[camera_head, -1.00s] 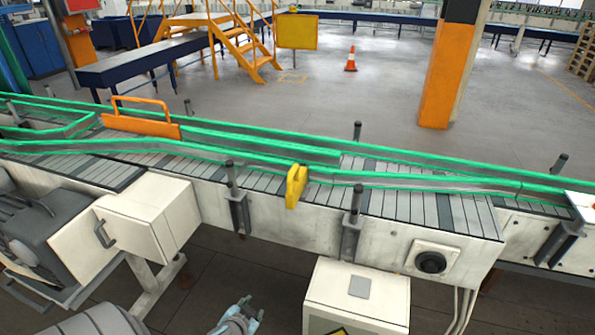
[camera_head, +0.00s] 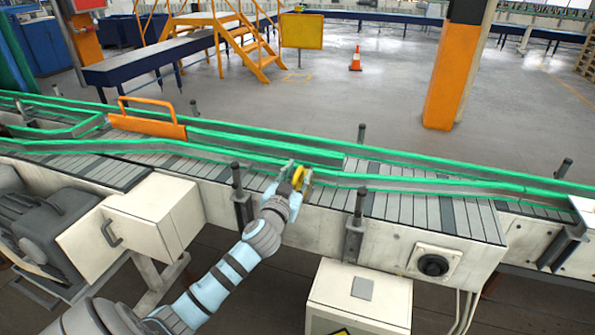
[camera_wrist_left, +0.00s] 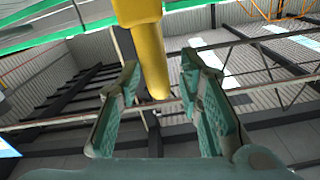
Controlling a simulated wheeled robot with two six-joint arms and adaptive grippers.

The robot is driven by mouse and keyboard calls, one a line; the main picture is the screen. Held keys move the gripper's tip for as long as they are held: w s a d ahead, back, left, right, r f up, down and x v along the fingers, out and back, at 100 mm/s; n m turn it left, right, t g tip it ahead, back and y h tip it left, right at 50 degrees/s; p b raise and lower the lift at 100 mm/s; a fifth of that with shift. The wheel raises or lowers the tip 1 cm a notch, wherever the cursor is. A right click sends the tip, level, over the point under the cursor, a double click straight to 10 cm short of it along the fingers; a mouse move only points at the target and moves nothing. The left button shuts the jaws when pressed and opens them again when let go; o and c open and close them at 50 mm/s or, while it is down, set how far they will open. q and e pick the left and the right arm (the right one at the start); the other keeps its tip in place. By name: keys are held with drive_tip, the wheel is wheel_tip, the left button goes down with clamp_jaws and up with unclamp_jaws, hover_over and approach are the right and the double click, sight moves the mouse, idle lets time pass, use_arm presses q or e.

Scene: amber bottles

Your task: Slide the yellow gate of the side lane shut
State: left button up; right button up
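The yellow gate (camera_head: 298,177) is a small yellow piece at the near green rail of the conveyor, in the middle of the head view. My left gripper (camera_head: 296,179) is at it, with fingers on either side and partly covering it. In the left wrist view the yellow gate (camera_wrist_left: 146,45) hangs down from the top, its lower end between the fingertips of my left gripper (camera_wrist_left: 158,72). Both fingers stand apart from it, with gaps visible. My right gripper is in neither view.
An orange gate (camera_head: 148,122) with a loop handle stands across the lane to the left. Dark posts (camera_head: 355,222) rise from the conveyor's near side. A white box (camera_head: 357,297) with a grey plate is below, and a black knob (camera_head: 433,265) sits to the right.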

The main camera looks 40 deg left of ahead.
use_arm(q)
drive_tip(key=shift+w+a, duration=0.15)
drive_tip(key=shift+w, duration=0.25)
clamp_jaws()
